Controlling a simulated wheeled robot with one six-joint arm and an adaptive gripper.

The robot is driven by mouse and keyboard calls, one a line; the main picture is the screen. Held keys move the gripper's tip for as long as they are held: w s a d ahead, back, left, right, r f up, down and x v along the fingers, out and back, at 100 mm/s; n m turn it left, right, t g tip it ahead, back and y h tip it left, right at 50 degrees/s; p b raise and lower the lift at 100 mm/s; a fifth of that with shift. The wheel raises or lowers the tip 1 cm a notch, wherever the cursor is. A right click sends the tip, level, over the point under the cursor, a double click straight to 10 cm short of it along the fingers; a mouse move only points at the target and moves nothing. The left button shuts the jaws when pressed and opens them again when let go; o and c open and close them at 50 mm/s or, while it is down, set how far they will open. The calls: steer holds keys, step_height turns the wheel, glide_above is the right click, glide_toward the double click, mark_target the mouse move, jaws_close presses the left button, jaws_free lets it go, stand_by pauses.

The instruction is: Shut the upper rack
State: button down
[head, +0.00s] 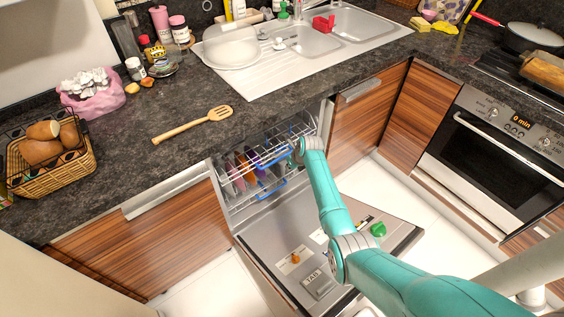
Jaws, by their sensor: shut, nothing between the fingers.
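The dishwasher stands open under the counter, with its door (330,245) folded down flat. The upper rack (290,131) is a pale wire basket with a blue front bar. It shows at the dishwasher's opening, under the counter edge. Colourful dishes stand behind the wires, below the blue bar. A second blue bar (272,189) shows lower down. My gripper (293,161) is shut and empty at the right part of the rack's front. It is small in view and partly hidden by my wrist; I cannot tell whether it touches the rack.
The dark counter overhangs the dishwasher and carries a wooden slotted spoon (194,124), a bread basket (50,165) and a sink (310,40). Wooden cabinets flank the opening, and an oven (490,140) stands at right. A green item (378,229) lies on the lowered door.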

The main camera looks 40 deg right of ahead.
steer(key=shift+w+a+f, duration=0.1)
steer(key=shift+w+f, duration=0.2)
steer(key=shift+w, duration=0.55)
steer(key=shift+w+d+f, duration=0.1)
steer(key=shift+w+f, duration=0.2)
steer(key=shift+w, duration=0.55)
steer(key=shift+w+a+f, duration=0.1)
steer(key=shift+w+f, duration=0.2)
steer(key=shift+w, duration=0.55)
steer(key=shift+w, duration=0.1)
